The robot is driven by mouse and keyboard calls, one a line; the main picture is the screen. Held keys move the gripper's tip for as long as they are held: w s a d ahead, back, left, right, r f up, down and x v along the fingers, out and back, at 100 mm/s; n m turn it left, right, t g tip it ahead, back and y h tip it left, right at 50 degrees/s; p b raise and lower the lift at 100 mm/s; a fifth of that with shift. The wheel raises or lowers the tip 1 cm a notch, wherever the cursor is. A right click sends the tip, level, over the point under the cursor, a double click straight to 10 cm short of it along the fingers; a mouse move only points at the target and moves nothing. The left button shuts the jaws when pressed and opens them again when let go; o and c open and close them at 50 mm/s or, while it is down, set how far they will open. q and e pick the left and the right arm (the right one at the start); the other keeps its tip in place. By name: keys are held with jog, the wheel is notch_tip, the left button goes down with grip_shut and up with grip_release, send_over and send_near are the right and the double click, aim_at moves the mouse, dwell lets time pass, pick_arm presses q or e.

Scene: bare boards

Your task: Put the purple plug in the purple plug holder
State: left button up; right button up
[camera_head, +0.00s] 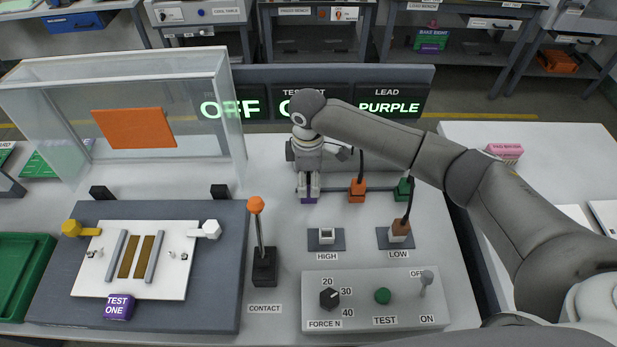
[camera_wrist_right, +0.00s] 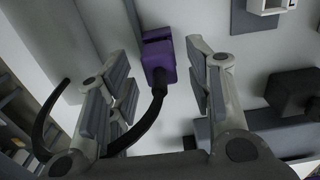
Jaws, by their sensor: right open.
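The purple plug (camera_wrist_right: 160,62) has a black cable and lies between the fingers of my right gripper (camera_wrist_right: 153,58) in the wrist view. The fingers are open, with a gap on each side of the plug. A purple piece (camera_wrist_right: 156,35), apparently the purple holder, adjoins the plug's far end. I cannot tell how deep the plug sits in it. In the head view my right gripper (camera_head: 308,187) points down over a small purple patch (camera_head: 308,199) at the left of the row of holders and hides most of the plug. My left gripper is not in view.
To the right are an orange plug (camera_head: 357,190) and a green plug (camera_head: 403,188). A brown plug (camera_head: 400,229) is in the LOW socket; the HIGH socket (camera_head: 326,236) looks empty. An orange-tipped contact lever (camera_head: 258,235) stands front left. The display (camera_head: 388,107) reads PURPLE under LEAD.

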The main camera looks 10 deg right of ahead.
notch_tip(320, 180, up, 12)
jog(key=b, duration=0.2)
jog(key=shift+r+b, duration=0.2)
jog(key=shift+b, duration=0.2)
jog(key=shift+f, duration=0.1)
